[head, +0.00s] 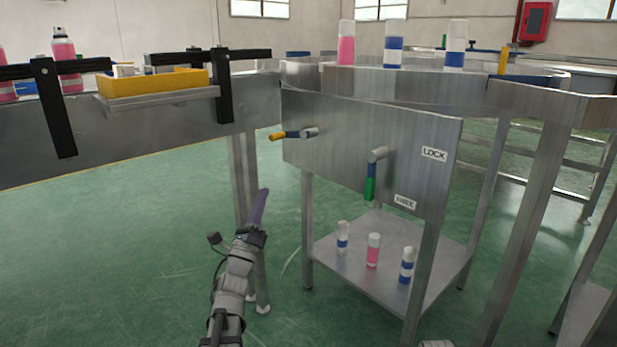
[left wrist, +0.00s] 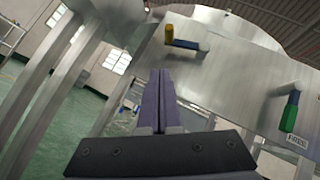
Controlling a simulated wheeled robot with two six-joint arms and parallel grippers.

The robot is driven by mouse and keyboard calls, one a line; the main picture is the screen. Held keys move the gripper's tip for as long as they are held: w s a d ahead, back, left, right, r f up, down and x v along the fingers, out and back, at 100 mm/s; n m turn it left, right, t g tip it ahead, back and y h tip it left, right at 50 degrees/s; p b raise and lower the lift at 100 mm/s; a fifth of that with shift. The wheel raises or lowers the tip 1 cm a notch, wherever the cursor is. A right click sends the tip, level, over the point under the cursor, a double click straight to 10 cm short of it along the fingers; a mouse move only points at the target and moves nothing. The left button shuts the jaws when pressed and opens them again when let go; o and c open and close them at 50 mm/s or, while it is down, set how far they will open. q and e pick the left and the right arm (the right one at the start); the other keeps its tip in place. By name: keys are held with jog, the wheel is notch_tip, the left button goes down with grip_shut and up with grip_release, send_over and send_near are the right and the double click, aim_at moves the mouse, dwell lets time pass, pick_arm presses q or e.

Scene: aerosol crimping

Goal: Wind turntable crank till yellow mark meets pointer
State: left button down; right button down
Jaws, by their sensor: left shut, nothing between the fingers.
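The crank has a yellow grip (head: 277,137) on a dark blue arm, fixed to the front panel of the steel turntable stand (head: 330,150). Its grip points left; it also shows in the left wrist view (left wrist: 169,33). A green-handled lever (head: 370,188) hangs down near the FREE label. The turntable (head: 420,82) is on top. A yellow upright piece (head: 503,60) stands at its right; I cannot tell whether it is the mark or the pointer. My left gripper (head: 264,192) is shut and empty, below and left of the crank, apart from it. My right gripper is not in view.
Spray cans (head: 395,43) stand on top. More cans (head: 373,250) stand on the lower shelf (head: 350,285). A steel bench with a yellow tray (head: 150,87) and black brackets (head: 57,107) is at the left. Stand legs are close to my left arm. Open green floor lies left.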

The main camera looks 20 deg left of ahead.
pick_arm(q)
jog(key=d+m+h, duration=0.1)
jog(key=h, duration=0.1)
jog(key=p, duration=0.7)
send_near(293, 135)
jog(key=w+a, duration=0.2)
jog(key=w, duration=0.3)
jog(key=a+r+p, duration=0.1)
jog(key=p, duration=0.2)
jog(key=shift+s+a+r+m, duration=0.1)
jog(key=shift+a+r+m, duration=0.2)
jog(key=shift+a+r, duration=0.1)
